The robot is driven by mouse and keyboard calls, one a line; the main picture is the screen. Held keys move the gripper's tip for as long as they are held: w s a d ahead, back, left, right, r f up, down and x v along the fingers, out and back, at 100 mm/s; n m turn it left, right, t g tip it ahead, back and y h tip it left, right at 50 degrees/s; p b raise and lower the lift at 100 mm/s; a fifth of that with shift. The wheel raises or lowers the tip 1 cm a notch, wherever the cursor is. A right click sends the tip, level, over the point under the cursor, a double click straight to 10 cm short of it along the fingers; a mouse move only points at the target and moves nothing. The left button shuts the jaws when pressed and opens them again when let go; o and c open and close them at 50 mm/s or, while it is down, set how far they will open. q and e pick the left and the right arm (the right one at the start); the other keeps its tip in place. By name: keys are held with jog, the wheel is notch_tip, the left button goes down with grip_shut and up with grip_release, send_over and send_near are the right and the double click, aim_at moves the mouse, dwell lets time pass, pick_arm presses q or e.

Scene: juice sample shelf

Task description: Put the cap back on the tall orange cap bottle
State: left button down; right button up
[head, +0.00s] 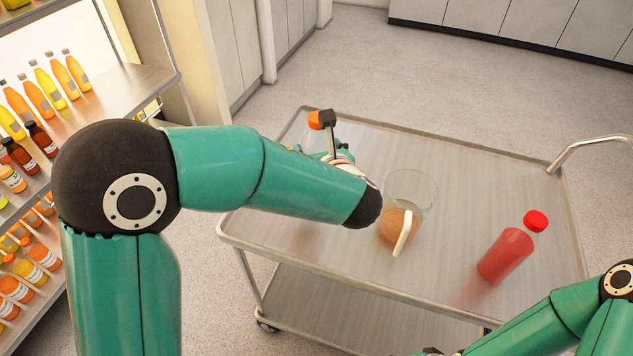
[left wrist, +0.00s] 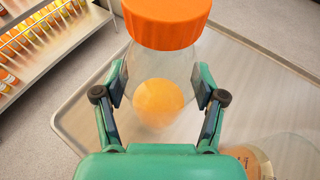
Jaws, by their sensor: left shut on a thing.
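In the left wrist view, my left gripper (left wrist: 160,98) is shut on a clear bottle (left wrist: 148,60), with one finger on each side of its body. An orange cap (left wrist: 166,22) is at the bottle's upper end, and a rounded orange patch shows through the body. I cannot tell whether the cap is seated. In the head view the orange cap (head: 315,120) shows beside a black fingertip, at the far left of the cart. My left arm hides most of that gripper and the bottle. My right arm enters at lower right; its gripper is out of frame.
A clear jug (head: 413,188) with orange juice and a pale handle stands mid-cart, near my left forearm. A red bottle (head: 506,254) with a red cap stands to its right. The metal cart (head: 480,175) has free room behind them. Bottle-filled shelves (head: 130,95) are at left.

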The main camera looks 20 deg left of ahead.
pick_arm(q)
jog(key=shift+f, duration=2.5)
jog(key=shift+f, duration=2.05)
jog(key=shift+c, duration=0.5)
grip_release()
jog(key=shift+f, duration=0.1)
jog(key=shift+s+d, duration=0.1)
jog(key=b+v, duration=0.1)
jog(key=v, duration=1.1)
